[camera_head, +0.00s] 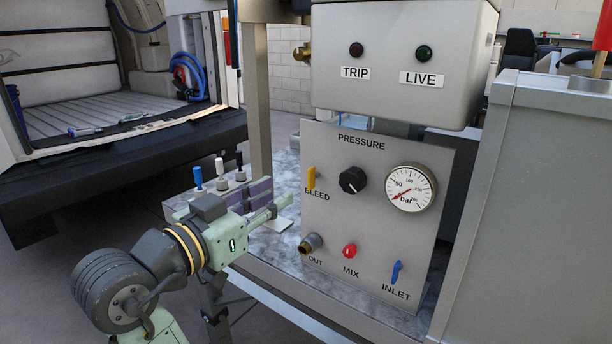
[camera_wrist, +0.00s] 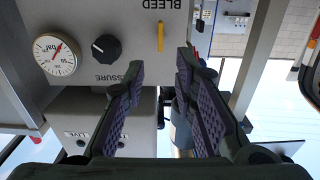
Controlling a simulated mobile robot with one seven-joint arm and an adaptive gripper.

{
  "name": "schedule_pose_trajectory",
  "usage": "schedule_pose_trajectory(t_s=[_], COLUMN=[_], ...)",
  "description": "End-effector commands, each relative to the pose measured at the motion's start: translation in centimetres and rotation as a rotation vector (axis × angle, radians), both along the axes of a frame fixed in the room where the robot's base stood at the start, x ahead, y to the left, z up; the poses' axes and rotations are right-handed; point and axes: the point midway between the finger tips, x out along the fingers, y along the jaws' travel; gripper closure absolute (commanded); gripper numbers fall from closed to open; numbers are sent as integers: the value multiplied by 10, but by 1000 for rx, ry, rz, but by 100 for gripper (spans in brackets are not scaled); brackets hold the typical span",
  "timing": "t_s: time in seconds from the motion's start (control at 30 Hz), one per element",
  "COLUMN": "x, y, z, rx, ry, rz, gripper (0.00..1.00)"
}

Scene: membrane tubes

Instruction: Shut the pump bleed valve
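The bleed valve has a yellow lever (camera_head: 311,178) above the BLEED label on the grey pump panel (camera_head: 380,165). The lever stands upright in the head view. It also shows in the wrist view, which is upside down, as a yellow bar (camera_wrist: 160,37) beyond the fingertips and between their lines. My gripper (camera_head: 274,196) is to the left of the panel, pointing toward it. In the wrist view its two purple-padded fingers (camera_wrist: 160,68) are apart with nothing between them. The gripper looks apart from the lever.
A black pressure knob (camera_head: 352,180) and a gauge (camera_head: 410,187) are right of the lever. Below are the OUT fitting (camera_head: 311,243), red MIX knob (camera_head: 349,250) and blue INLET lever (camera_head: 396,272). Several small toggle levers (camera_head: 219,167) stand behind my gripper. A grey box (camera_head: 405,60) overhangs the panel.

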Motion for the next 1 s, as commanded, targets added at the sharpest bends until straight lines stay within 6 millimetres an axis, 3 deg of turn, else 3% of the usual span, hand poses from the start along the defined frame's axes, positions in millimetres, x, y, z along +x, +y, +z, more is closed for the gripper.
schedule_pose_trajectory(t_s=[0.5, 1.0], x=[71, 81], y=[-52, -58], z=[1, 0], rx=[-1, -1], ry=[1, -1], rz=[1, 4], gripper=[74, 78])
